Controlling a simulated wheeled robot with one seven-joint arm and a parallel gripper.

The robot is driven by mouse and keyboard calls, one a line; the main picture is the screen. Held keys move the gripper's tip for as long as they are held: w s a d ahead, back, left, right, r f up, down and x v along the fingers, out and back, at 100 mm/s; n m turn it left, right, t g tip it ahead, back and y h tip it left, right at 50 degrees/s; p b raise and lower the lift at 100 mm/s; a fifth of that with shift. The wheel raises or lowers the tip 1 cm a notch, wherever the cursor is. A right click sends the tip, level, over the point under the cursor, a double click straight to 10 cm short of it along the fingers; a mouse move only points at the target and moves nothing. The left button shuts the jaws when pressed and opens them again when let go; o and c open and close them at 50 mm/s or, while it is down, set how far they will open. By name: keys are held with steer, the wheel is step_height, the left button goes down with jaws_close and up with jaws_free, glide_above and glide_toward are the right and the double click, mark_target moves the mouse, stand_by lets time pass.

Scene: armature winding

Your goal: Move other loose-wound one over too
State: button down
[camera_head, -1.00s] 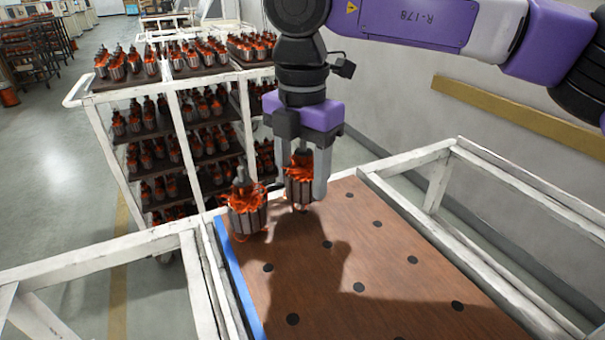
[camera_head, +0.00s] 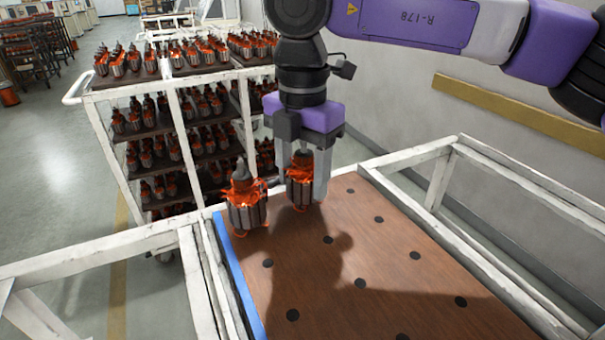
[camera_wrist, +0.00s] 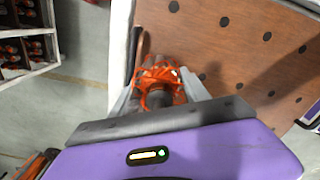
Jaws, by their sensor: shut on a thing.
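The brown board (camera_head: 390,270) has rows of black holes.
A white rack cart (camera_head: 180,110) with several shelves of armatures stands behind at left. White frame rails (camera_head: 500,180) surround the board, and a blue strip (camera_head: 240,285) runs along its left edge. The rest of the board is clear. A wall is at right.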

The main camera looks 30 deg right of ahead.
steer(key=shift+f+b, duration=0.45)
stand_by(0.6)
steer(key=shift+c, duration=2.3)
jaws_free()
